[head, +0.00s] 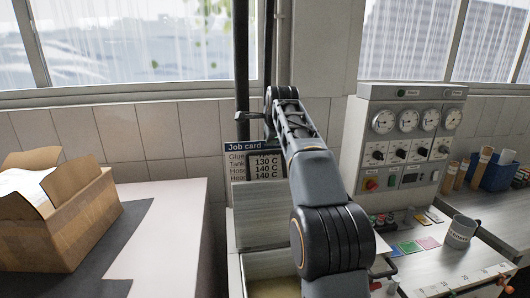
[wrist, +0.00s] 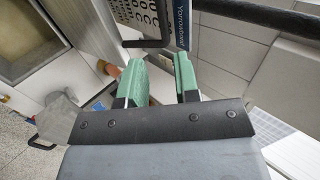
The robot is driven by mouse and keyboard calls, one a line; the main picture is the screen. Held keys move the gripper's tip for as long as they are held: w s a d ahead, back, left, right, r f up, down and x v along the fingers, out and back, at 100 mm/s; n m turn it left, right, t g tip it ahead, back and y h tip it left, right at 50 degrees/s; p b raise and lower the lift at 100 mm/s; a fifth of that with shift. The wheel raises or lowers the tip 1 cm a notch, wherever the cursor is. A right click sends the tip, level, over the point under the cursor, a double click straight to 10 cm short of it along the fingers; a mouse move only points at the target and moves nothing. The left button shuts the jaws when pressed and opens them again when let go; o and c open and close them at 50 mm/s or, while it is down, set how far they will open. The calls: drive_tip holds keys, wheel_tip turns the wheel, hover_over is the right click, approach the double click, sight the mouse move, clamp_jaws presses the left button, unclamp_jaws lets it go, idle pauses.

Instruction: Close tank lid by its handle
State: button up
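The tank (head: 262,262) is open, its pale inside partly hidden behind my arm in the head view. Its grey lid (head: 258,215) stands upright at the back of the tank. A black bar handle (head: 250,168) rises at the lid's top, in front of the job card. In the wrist view the handle (wrist: 146,43) lies just beyond the fingertips. My gripper (wrist: 167,64) has two green fingers, held apart with nothing seen between them. The handle's right end looks close to the gap; I cannot tell whether it touches. My forearm hides the lid's right side in the head view.
A job card (head: 250,147) hangs behind the lid by a dark post (head: 242,60). An open cardboard box (head: 62,215) sits on the left table. A gauge panel (head: 405,135) stands at the right, with a mug (head: 460,232) and coloured cards on the worktop.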

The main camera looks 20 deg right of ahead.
sight(265, 152)
drive_tip(key=p+x, duration=0.3)
drive_tip(key=x, duration=1)
drive_tip(key=shift+w+f, duration=0.1)
drive_tip(key=shift+w, duration=0.2)
drive_tip(key=shift+c, duration=0.3)
clamp_jaws()
